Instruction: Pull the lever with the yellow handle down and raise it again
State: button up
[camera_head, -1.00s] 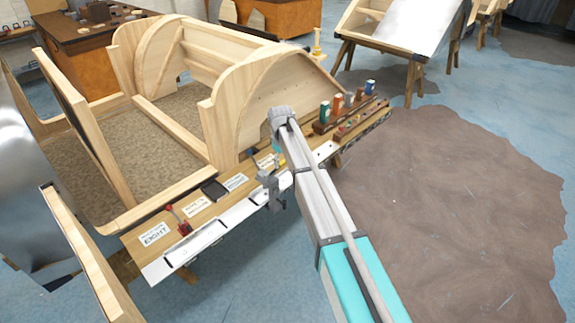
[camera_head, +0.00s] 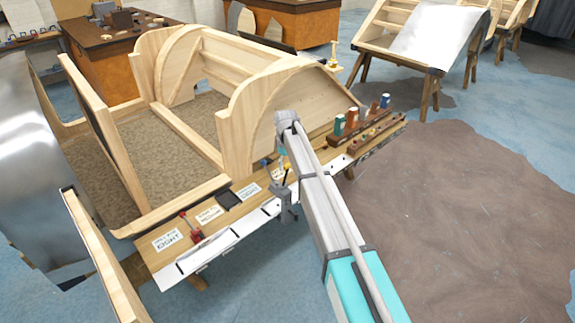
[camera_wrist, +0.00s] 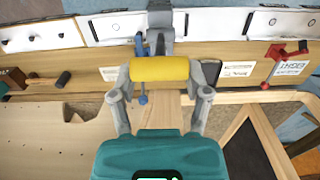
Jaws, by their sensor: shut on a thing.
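The yellow handle (camera_wrist: 160,68) lies level across the middle of the wrist view, on a grey lever arm (camera_wrist: 160,25) that runs up to the white-faced bench edge. My gripper (camera_wrist: 160,82) has its two grey fingers at the handle's ends and is shut on it. In the head view my gripper (camera_head: 282,160) is at the bench's front edge, before the arched wooden frame. Only a small part of the yellow handle (camera_head: 288,168) shows there, and my arm hides much of the lever, so its exact angle is unclear.
A blue-handled lever (camera_wrist: 141,68) stands close beside the yellow handle. A red lever (camera_wrist: 285,52) is farther right; in the head view it is at left (camera_head: 192,228). The floor at right is clear.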

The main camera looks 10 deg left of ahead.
jog(key=o, duration=1.3)
jog(key=shift+a, duration=0.1)
jog(key=shift+o, duration=0.2)
